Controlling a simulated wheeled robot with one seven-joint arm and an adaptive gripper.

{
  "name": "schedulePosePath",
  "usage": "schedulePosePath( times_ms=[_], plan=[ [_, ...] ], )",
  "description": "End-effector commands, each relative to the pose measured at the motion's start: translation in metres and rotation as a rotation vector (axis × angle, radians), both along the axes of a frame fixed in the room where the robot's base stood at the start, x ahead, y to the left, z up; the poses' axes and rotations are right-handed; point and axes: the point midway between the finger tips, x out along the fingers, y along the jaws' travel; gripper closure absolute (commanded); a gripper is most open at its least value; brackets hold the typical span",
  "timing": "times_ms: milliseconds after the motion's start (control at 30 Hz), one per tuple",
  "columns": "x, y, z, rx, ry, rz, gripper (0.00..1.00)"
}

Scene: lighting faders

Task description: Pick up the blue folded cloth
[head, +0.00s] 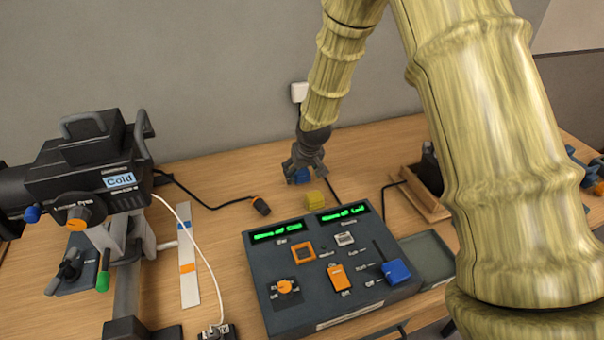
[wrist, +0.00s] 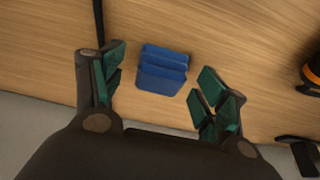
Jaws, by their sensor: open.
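The blue folded cloth (wrist: 162,72) lies on the wooden table, between my open fingers and a little ahead of them in the wrist view. It looks like a small folded block with a ridge across it. In the head view the cloth (head: 301,176) shows partly under my gripper (head: 304,172), behind the control panel. My gripper (wrist: 165,88) also shows in the wrist view, with green pads on both fingers standing apart on either side of the cloth. Nothing is held. Whether the fingertips are level with the cloth is hard to tell.
A black cable runs near the cloth. A dark orange-banded object (head: 261,206) lies to the left. A lamp labelled Cold (head: 100,165) stands at far left.

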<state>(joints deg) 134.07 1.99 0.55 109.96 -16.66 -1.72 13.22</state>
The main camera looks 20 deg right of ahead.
Motion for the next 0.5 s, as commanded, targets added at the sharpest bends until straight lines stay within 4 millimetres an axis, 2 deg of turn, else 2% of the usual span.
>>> schedulePosePath(
  times_ms=[367, 500],
  plan=[
    [0.0023, 0.0001, -0.0059, 0.000, -0.001, 0.000, 0.27],
    [0.0022, 0.0000, -0.0058, 0.000, -0.001, 0.000, 0.50]
  ],
)
